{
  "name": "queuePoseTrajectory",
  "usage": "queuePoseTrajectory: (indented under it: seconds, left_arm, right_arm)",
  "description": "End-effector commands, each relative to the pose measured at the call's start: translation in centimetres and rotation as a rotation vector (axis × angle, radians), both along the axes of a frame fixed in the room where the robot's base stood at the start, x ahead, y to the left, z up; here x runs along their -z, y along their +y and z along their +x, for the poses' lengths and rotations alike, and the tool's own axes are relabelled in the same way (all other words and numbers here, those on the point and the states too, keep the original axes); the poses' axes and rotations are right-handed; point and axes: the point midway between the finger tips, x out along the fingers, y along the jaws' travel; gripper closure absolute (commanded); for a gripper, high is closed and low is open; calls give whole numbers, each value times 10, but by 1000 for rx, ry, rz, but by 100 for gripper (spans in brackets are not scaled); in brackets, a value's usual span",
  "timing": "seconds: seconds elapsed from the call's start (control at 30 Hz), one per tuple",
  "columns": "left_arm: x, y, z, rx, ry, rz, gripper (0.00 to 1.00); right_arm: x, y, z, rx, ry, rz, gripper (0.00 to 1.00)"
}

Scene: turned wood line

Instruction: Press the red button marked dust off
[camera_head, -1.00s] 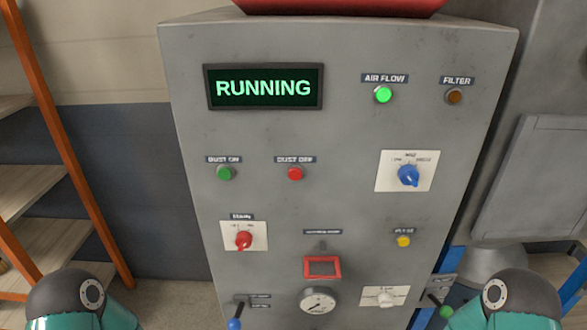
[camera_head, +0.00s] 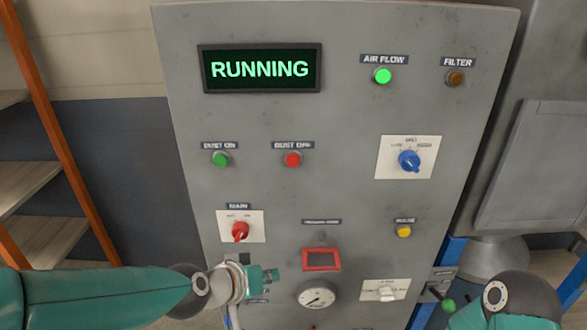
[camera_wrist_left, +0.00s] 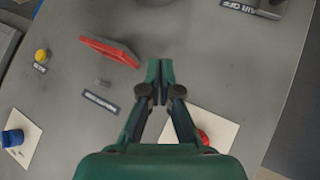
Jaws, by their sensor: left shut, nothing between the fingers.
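The red dust off button (camera_head: 293,160) sits on the grey control panel (camera_head: 350,200) under its "DUST OFF" label, right of the green dust on button (camera_head: 221,159). It is unobstructed in the head view; I cannot make it out in the left wrist view. My left gripper (camera_head: 276,275) is shut and empty, below the button in the picture and left of the red frame (camera_head: 321,260). It also shows in the left wrist view (camera_wrist_left: 160,75), fingers together over bare panel. Only part of my right arm shows; its gripper is out of view. The display (camera_head: 261,69) reads "RUNNING".
A red main switch (camera_head: 240,232) is close above my left gripper. A gauge (camera_head: 316,295), a yellow button (camera_head: 403,231) and a blue knob (camera_head: 409,160) also stick out. The air flow lamp (camera_head: 382,76) glows green. Orange-framed shelves (camera_head: 40,190) stand at left.

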Motion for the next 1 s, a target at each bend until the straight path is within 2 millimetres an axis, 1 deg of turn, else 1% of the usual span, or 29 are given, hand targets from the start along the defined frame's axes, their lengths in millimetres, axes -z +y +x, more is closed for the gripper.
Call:
queuePoseTrajectory:
  seconds: [0.03, 0.07, 0.1, 0.2, 0.3, 0.4, 0.5, 0.6, 0.87, 1.0]
  left_arm:
    - [-37, -10, 0, 22, -69, -34, 100]
    - [-57, -15, -2, 35, -101, -50, 100]
    - [-82, -21, -6, 51, -140, -74, 100]
    - [-135, -32, -19, 90, -226, -127, 100]
    - [-176, -38, -33, 124, -289, -171, 100]
    - [-202, -41, -44, 146, -329, -201, 100]
    - [-215, -43, -50, 159, -349, -217, 100]
    - [-219, -43, -52, 162, -355, -222, 100]
    - [-218, -43, -51, 161, -354, -221, 100]
    - [-217, -43, -48, 160, -354, -221, 100]
  right_arm:
    - [6, 0, 0, 0, 0, 0, 100]
    - [7, 0, 0, 0, 0, 0, 100]
    - [9, 0, 0, 0, 0, 0, 100]
    - [12, 0, 0, 0, 0, 0, 100]
    - [14, 0, 0, 0, 0, 0, 100]
    - [16, 0, 0, 0, 0, 0, 100]
    - [16, 0, 0, 0, 0, 0, 100]
    - [16, 0, 0, 0, 0, 0, 100]
    - [16, 0, 0, 0, 0, 0, 100]
    - [18, 0, 0, 0, 0, 0, 100]
